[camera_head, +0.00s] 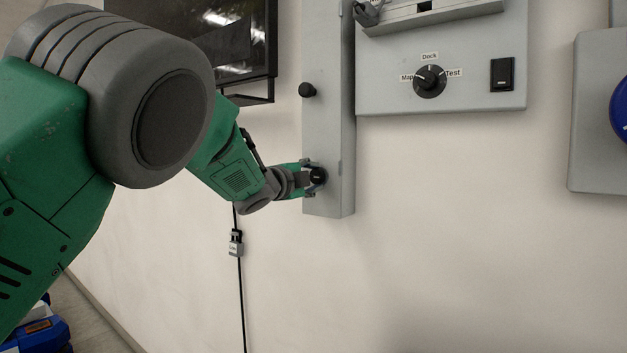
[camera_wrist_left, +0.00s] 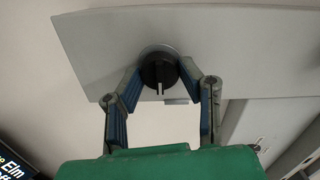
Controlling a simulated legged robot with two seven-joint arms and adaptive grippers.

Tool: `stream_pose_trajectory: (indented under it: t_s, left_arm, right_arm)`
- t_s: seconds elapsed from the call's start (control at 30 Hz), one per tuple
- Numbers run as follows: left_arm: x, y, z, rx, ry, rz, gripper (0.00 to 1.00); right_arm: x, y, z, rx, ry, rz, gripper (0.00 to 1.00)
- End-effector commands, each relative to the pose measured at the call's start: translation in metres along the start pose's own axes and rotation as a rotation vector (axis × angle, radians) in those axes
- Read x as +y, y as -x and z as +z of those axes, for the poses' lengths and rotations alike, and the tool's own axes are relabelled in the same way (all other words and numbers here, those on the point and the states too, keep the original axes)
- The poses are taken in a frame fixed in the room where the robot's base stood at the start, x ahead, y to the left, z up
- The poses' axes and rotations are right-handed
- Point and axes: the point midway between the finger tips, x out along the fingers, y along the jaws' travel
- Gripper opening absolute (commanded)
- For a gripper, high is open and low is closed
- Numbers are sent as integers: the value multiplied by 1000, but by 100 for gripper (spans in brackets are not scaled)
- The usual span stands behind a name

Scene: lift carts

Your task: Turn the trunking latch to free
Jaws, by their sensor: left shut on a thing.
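The trunking is a tall grey box section (camera_head: 329,120) on the wall, and its lower end shows in the left wrist view (camera_wrist_left: 110,40). A round black latch knob (camera_wrist_left: 160,72) with a pale pointer line sits near that end. The pointer line runs roughly up and down in the wrist view. My left gripper (camera_head: 314,179) is at this knob, with its two fingers (camera_wrist_left: 158,82) shut on the knob's sides. The knob shows only partly in the head view, behind the fingers. My right gripper is in neither view.
A black knob (camera_head: 307,90) sits higher on the trunking. To the right are a grey panel with a rotary dial (camera_head: 429,81) and a black switch (camera_head: 502,74). A dark screen (camera_head: 215,35) is at upper left. A black cable with a tagged connector (camera_head: 236,243) hangs below.

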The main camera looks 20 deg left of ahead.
Motion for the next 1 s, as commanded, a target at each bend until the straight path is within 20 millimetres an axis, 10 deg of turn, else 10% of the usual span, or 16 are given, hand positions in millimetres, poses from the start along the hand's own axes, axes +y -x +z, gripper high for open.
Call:
stream_pose_trajectory:
  t_s: [0.1,0.13,0.17,0.57,1.0]
  left_arm:
    - [5,0,0,-1,-1,8,4]
    - [5,0,0,-1,-1,8,43]
    - [5,0,0,-1,0,8,53]
    - [1,5,-1,1,-1,2,53]
    - [2,82,0,-2,1,5,53]
  right_arm:
    - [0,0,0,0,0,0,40]
    - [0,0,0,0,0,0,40]
    - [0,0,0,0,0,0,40]
    - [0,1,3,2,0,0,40]
    - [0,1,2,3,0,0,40]
